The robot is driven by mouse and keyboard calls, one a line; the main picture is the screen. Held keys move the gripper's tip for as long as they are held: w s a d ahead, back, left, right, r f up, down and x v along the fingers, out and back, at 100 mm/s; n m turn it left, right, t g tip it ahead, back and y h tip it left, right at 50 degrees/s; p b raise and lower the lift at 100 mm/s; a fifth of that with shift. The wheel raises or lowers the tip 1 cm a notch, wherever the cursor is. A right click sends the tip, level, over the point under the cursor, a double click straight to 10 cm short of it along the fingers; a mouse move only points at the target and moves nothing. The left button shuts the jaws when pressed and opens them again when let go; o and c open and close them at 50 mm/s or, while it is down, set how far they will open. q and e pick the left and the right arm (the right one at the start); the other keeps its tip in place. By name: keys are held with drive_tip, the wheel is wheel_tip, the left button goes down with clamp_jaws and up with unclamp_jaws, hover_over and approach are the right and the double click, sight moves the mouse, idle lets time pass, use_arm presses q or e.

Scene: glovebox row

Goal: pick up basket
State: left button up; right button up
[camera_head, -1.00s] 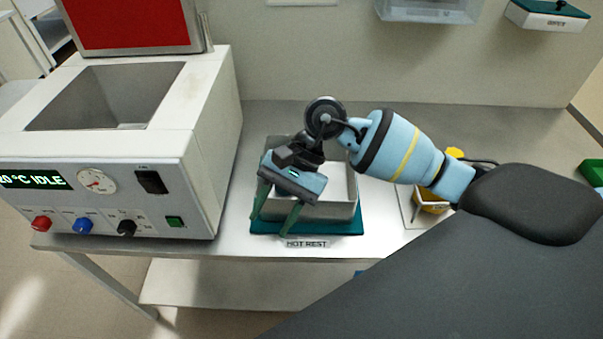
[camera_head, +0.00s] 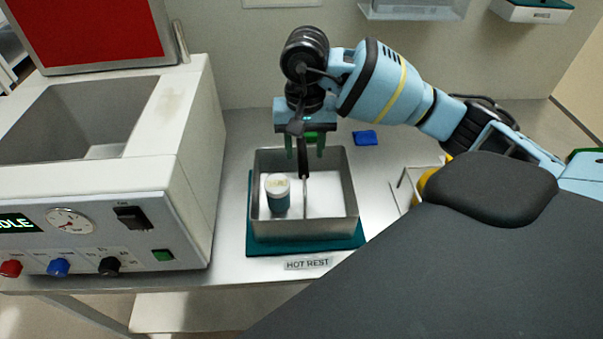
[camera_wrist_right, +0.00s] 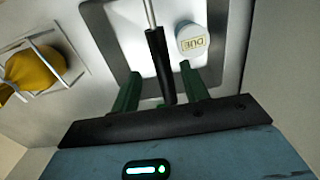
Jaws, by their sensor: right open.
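The basket (camera_head: 305,226) is a shallow grey metal box with a thin rod handle (camera_head: 305,198) ending in a black grip (camera_head: 303,158). It stands on a teal mat labelled HOT REST. A jar with a white lid (camera_head: 278,184) stands inside it, at the left. My right gripper (camera_head: 305,154) is open above the basket's back edge, its two green fingers on either side of the black grip. The right wrist view also shows the grip (camera_wrist_right: 158,62) between the open fingers (camera_wrist_right: 161,78), not clamped. My left gripper is out of view.
A white bath unit (camera_head: 110,205) with an open basin and raised red-faced lid stands close to the left. A yellow item (camera_head: 425,183) in a wire holder is to the right. A small blue block (camera_head: 365,137) lies behind the basket.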

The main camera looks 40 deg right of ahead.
sight(302, 152)
drive_tip(key=shift+f, duration=0.15)
drive_tip(key=f, duration=0.4)
drive_tip(key=shift+w+f+p, duration=0.15)
drive_tip(key=shift+w+p, duration=0.15)
drive_tip(key=shift+w, duration=0.1)
drive_tip(key=shift+f, duration=0.3)
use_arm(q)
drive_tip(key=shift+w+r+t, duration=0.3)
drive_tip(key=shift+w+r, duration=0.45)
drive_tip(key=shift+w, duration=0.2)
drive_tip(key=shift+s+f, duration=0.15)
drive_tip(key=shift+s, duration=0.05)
use_arm(e)
clamp_jaws()
